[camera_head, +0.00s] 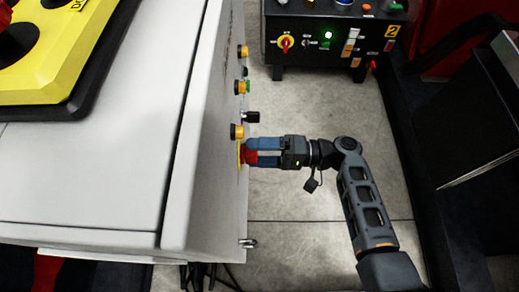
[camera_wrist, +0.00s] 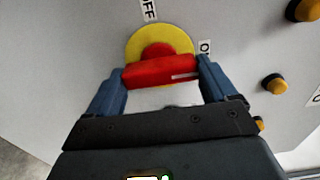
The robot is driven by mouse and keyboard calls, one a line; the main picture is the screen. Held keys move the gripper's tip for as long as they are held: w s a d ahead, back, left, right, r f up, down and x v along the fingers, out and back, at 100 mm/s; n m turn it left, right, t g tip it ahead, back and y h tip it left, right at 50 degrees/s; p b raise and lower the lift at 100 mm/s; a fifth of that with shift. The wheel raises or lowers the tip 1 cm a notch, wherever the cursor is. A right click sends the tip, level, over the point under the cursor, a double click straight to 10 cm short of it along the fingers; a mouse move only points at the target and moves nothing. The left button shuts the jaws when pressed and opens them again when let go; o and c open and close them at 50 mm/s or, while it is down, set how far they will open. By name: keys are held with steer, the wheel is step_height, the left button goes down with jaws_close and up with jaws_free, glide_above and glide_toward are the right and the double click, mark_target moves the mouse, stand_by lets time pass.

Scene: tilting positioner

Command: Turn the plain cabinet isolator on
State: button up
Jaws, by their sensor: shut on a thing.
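The isolator (camera_wrist: 160,72) is a red handle on a round yellow plate, fixed to the side of the plain light-grey cabinet (camera_head: 212,120). In the wrist view the handle bar lies nearly level, tilted slightly, with an OFF label (camera_wrist: 148,10) above the plate and a partly hidden ON label (camera_wrist: 205,47) to its right. My gripper (camera_wrist: 161,77) has its blue fingers at both ends of the red handle and is shut on it. In the head view the isolator (camera_head: 249,157) shows edge-on, partly hidden by my gripper (camera_head: 255,151).
Yellow-and-black buttons (camera_head: 237,131) and a black knob (camera_head: 252,117) stick out of the same cabinet face beyond my gripper. A black control box (camera_head: 330,40) with its own red-and-yellow switch stands at the back.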

steer(key=shift+a, duration=0.1)
steer(key=o, duration=0.8)
steer(key=shift+o, duration=0.2)
steer(key=d, duration=0.7)
steer(key=shift+d, duration=0.4)
steer(key=shift+s+f, duration=0.1)
steer(key=shift+s, duration=0.05)
